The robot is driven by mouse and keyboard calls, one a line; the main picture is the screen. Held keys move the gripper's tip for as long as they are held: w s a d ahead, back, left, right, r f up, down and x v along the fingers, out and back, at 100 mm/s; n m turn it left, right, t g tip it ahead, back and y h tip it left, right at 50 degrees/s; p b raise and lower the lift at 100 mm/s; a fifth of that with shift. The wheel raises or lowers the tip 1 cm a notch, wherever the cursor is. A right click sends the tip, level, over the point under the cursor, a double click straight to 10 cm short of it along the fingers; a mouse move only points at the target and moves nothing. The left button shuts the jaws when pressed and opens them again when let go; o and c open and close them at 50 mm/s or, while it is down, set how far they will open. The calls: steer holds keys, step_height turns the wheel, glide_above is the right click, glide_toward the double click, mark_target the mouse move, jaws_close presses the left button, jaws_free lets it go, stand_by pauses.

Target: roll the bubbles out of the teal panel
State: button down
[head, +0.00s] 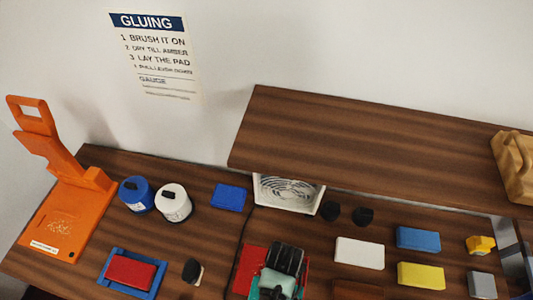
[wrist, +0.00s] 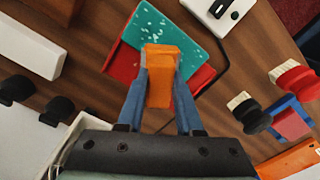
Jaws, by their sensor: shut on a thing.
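The teal panel (wrist: 188,38) lies on a red board (wrist: 122,66) in the wrist view, with pale speckles scattered over its upper left part. My gripper (wrist: 160,72) is shut on an orange block-like tool (wrist: 160,85), held between its two blue fingers. The tool is above the panel's lower edge and hides part of panel and board; I cannot tell whether it touches them. In the head view my gripper (head: 274,285) shows from above over the red board (head: 247,268), and the panel is mostly hidden.
An orange press (head: 68,200) stands at left, near a blue jar (head: 137,195) and a white jar (head: 173,202). A red pad (head: 130,271) sits in a blue tray. A white fan box (head: 286,193) is behind my gripper. Several coloured blocks (head: 420,275) lie to the right. A raised shelf (head: 370,145) runs behind.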

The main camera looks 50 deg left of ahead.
step_height(320, 180, up, 2)
steer(key=shift+w+a+r+p, duration=0.1)
steer(key=shift+w+p, duration=0.05)
steer(key=shift+p, duration=0.55)
steer(key=shift+r+p, duration=1.4)
steer(key=shift+r, duration=0.05)
